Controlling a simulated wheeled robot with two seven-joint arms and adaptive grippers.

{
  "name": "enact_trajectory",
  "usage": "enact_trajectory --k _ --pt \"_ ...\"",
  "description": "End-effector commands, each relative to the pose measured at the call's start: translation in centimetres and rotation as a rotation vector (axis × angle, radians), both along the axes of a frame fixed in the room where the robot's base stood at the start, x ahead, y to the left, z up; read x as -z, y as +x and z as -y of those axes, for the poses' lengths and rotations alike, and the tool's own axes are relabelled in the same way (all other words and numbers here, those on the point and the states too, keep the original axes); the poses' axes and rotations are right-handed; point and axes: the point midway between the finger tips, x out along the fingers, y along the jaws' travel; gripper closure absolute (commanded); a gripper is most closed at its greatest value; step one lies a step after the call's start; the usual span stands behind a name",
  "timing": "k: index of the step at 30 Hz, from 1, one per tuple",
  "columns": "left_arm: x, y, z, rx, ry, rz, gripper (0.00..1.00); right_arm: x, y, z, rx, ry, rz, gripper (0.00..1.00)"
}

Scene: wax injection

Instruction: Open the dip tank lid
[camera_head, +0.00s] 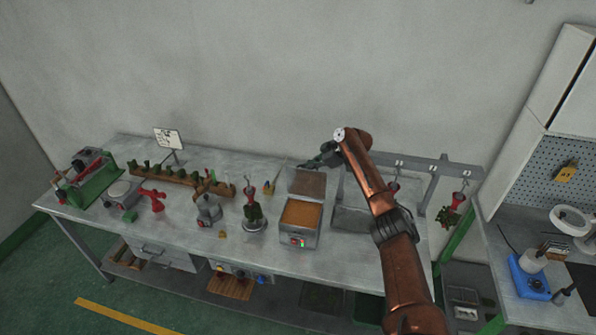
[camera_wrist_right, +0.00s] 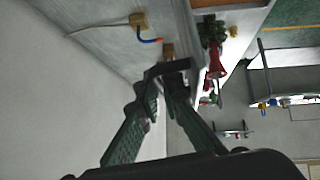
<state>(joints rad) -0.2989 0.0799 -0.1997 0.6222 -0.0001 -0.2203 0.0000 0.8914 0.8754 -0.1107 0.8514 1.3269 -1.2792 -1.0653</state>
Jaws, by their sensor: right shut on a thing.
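The dip tank (camera_head: 298,238) is a grey box on the bench with orange-brown wax showing in its open top. Its lid (camera_head: 307,183) stands raised at the back edge of the tank, tilted up with its inner face toward the head camera. My right gripper (camera_head: 322,161) is at the lid's upper edge, its fingers partly hidden by the lid and arm. In the right wrist view, the gripper (camera_wrist_right: 172,75) is closed on a dark part that looks like the lid handle; the exact contact is unclear. My left gripper is out of view.
A grey bin (camera_head: 352,218) stands right of the tank, under a rail (camera_head: 415,165) with hanging pieces. A green wax tree on a base (camera_head: 254,220) stands close left. A small tan block (camera_head: 269,187) lies behind. Bare bench (camera_head: 345,250) shows in front.

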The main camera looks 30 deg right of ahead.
Motion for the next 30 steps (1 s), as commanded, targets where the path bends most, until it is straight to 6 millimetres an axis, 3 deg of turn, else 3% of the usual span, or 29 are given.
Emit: enact_trajectory --k 12,13,16,25,30 --pt "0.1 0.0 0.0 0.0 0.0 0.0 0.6 -0.1 -0.2 0.5 0.005 -0.001 0.003 1.0" --pt "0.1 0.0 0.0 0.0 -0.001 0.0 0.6 -0.1 -0.2 0.5 0.005 -0.001 0.003 0.93" --pt "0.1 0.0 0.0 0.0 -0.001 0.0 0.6 -0.1 -0.2 0.5 0.005 0.0 0.003 0.87" --pt "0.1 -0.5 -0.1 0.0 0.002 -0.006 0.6 -0.1 -0.1 0.3 0.003 -0.001 0.001 0.86" --pt "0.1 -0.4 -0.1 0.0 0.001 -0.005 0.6 -1.2 -1.2 1.1 0.002 -0.002 0.003 0.86"
